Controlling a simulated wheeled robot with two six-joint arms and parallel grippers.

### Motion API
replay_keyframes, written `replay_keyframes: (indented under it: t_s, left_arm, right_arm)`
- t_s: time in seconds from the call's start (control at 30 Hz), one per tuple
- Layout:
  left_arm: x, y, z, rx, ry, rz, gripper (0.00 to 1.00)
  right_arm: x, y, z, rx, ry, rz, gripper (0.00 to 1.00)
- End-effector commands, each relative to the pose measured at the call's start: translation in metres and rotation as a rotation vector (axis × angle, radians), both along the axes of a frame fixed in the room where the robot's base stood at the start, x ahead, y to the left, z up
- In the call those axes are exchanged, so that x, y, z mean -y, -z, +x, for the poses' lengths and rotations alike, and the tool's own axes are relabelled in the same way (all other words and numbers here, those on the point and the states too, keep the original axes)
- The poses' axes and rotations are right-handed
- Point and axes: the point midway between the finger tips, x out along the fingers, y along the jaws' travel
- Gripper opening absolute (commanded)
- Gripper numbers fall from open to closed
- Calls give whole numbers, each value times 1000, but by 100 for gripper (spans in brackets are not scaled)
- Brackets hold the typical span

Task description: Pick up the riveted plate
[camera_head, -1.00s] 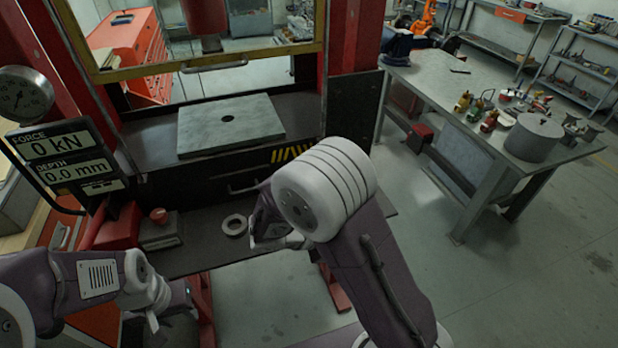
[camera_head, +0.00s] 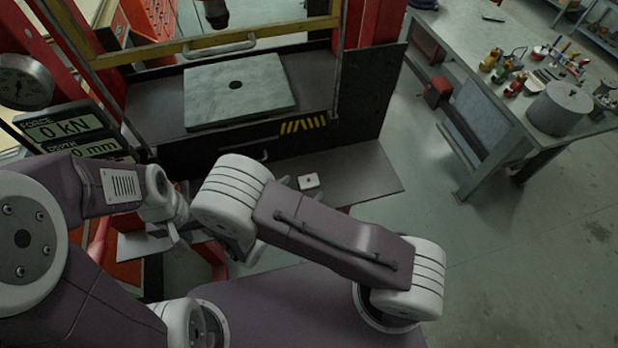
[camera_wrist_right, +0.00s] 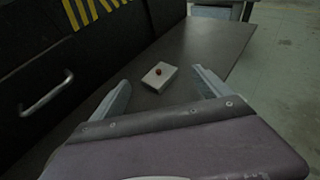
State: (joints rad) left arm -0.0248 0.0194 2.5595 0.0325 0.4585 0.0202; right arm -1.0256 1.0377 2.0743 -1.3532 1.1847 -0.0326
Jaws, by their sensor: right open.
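The riveted plate (camera_head: 308,181) is a small pale block with a dark spot, lying on the dark lower shelf right of my right gripper's fingers (camera_head: 285,181) in the head view. In the right wrist view the plate (camera_wrist_right: 160,77) shows one red-brown rivet and appears between the two spread fingertips of my right gripper (camera_wrist_right: 161,78). That gripper is open and empty; the gap to the plate is hard to judge. My left gripper (camera_head: 180,236) is low at the left, partly hidden, and its jaws are unclear.
The press bed with a grey square plate (camera_head: 238,90) stands above the shelf (camera_head: 365,172). A drawer front with a handle (camera_wrist_right: 48,95) rises beside the shelf. A workbench (camera_head: 475,100) with bottles and a pot stands at the right. The shelf's right part is clear.

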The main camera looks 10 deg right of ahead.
Motion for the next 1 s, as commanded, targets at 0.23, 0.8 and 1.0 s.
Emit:
replay_keyframes:
  t_s: [0.23,0.8,1.0]
  left_arm:
    - [0,-20,0,0,0,0,36]
    - [0,-20,0,0,0,0,36]
    - [0,-20,0,0,0,0,36]
  right_arm:
    - [19,10,24,-2,6,-2,88]
    - [29,22,37,1,1,1,32]
    - [29,21,37,1,1,1,20]
